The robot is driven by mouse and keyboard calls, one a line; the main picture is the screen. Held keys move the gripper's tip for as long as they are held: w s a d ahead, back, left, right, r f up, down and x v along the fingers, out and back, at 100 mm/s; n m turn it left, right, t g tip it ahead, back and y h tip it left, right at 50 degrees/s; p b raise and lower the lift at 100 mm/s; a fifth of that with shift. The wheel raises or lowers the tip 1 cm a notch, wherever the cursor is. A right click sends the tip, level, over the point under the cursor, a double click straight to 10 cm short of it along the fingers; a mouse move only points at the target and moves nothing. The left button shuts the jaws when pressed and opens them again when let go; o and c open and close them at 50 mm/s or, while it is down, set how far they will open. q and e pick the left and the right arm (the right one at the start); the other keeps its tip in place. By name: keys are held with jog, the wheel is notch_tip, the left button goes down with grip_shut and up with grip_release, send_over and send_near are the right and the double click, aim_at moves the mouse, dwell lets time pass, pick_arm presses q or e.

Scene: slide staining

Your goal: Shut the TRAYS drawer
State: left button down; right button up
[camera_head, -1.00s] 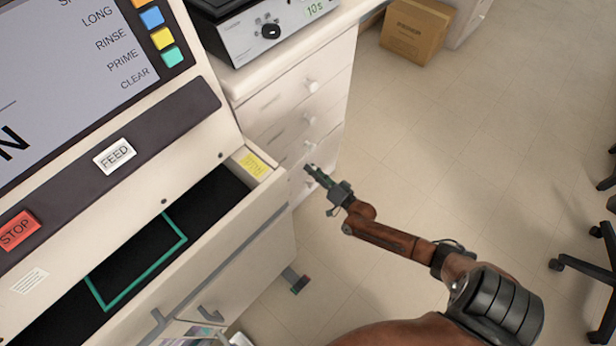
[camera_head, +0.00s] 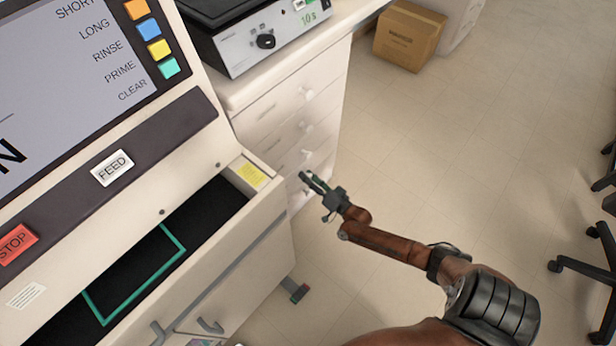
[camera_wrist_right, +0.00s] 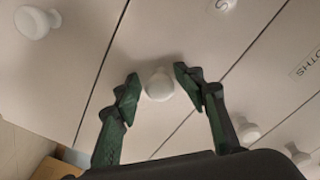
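The word TRAYS is not readable on any drawer. My right gripper (camera_head: 307,181) is low in front of the white cabinet's drawers, right of the control-panel machine. In the right wrist view the right gripper (camera_wrist_right: 158,78) is open, with one finger on each side of a round white knob (camera_wrist_right: 158,86). I cannot tell if the fingers touch it. That knob's drawer front (camera_wrist_right: 150,45) is pale and plain; one label above ends in S, and another at right reads "OTHS". The cabinet drawers (camera_head: 285,115) look about flush in the head view. My left gripper is not in view.
The machine's wide front bin (camera_head: 215,205), dark inside with a green frame (camera_head: 133,308), stands open left of the gripper. A device with a dial (camera_head: 270,45) sits on the cabinet. A cardboard box (camera_head: 408,35) is behind. Floor to the right is clear up to chairs.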

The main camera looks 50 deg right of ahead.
jog(key=s, duration=1.2)
jog(key=shift+a, duration=0.4)
